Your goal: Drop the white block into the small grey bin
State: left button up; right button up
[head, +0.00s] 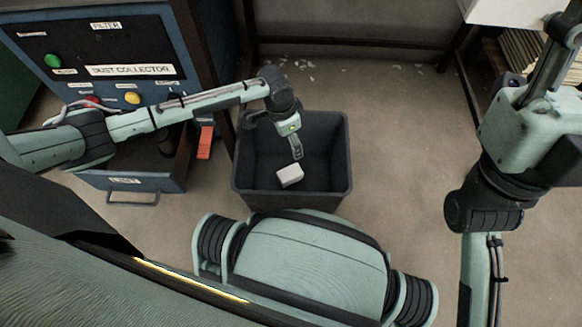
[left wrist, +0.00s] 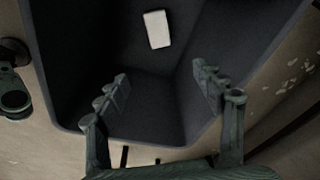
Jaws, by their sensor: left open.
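The white block (head: 290,175) is inside the outline of the small dark grey bin (head: 341,165), just below my left gripper (head: 295,148) in the head view. The left wrist view shows the block (left wrist: 157,30) apart from the fingers, against the dark inside of the bin (left wrist: 75,60). I cannot tell whether it rests on the bottom or is still in the air. My left gripper (left wrist: 165,92) is open and empty, its fingers spread over the bin. My right arm is at the right of the head view; its gripper does not show.
A blue dust collector cabinet (head: 105,70) stands at the left, with an open drawer labelled LINT (head: 125,181) close to the bin. An orange-red tag (head: 205,142) is beside it. Pale scraps lie on the floor behind the bin. Floor to the bin's right is clear.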

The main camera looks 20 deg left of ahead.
pick_arm(q)
jog(key=shift+r, duration=0.1)
notch_tip(320, 180, up, 12)
jog(key=s+a, duration=0.1)
dwell(0.4)
dwell(0.4)
